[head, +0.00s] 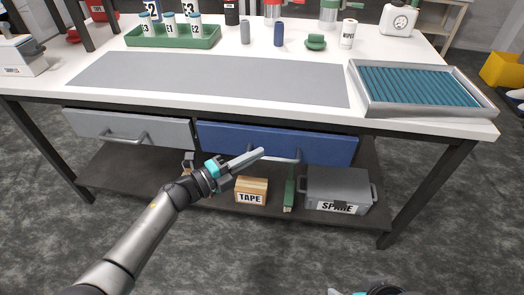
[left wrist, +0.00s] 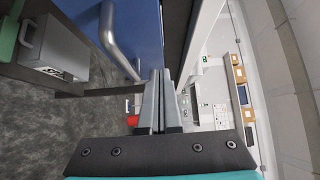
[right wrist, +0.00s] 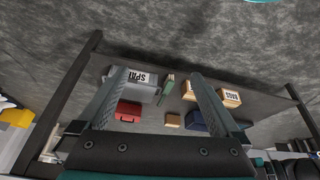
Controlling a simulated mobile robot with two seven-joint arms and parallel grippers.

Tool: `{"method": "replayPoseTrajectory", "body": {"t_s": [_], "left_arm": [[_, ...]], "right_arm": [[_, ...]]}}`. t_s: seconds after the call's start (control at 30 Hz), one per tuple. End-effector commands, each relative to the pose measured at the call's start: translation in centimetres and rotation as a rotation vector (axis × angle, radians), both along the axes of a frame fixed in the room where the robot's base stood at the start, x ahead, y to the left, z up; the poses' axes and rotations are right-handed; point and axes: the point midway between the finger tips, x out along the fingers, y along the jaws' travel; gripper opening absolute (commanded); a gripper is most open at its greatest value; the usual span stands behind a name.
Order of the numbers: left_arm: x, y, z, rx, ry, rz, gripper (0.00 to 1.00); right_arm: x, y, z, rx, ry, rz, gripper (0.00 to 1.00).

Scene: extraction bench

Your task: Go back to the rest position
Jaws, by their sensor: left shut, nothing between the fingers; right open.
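My left gripper (head: 250,158) is in front of the blue drawer of the bench, close to its handle. Its fingers are shut with nothing between them, as the left wrist view (left wrist: 161,100) also shows. I cannot tell from the head view whether it touches the handle. The blue drawer (head: 335,148) looks closed, with a metal bar handle (head: 287,158). My right gripper (right wrist: 163,95) is open and empty, low in front of the bench's lower shelf; only a bit of that arm shows at the bottom of the head view.
The grey drawer (head: 165,132) is left of the blue one. The lower shelf holds a TAPE box (head: 251,190), a green item (head: 289,190) and a grey SPARE case (head: 338,187). A metal tray (head: 485,106) with blue ribs and a green rack (head: 205,42) stand on the bench. The floor in front is clear.

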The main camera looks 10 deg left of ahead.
Motion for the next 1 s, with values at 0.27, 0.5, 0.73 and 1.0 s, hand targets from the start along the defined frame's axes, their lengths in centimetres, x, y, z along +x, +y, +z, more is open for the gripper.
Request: {"method": "replayPoseTrajectory", "body": {"t_s": [0.27,0.5,0.73,1.0], "left_arm": [[-3.6,3.5,0.1,0.001,0.002,-0.001,0.0],[-5.0,5.0,0.0,0.0,0.0,-0.002,0.0],[-5.2,5.1,0.0,-0.002,0.001,0.0,0.0],[-3.9,6.0,0.1,-0.13,0.101,0.221,0.0]], "right_arm": [[0.0,0.0,-2.7,-0.005,0.039,0.002,1.0],[-0.1,0.0,-3.9,-0.007,0.053,0.003,1.0],[-0.2,0.0,-4.0,-0.007,0.054,0.004,1.0],[-0.2,0.0,-4.0,-0.007,0.054,0.004,1.0]]}}
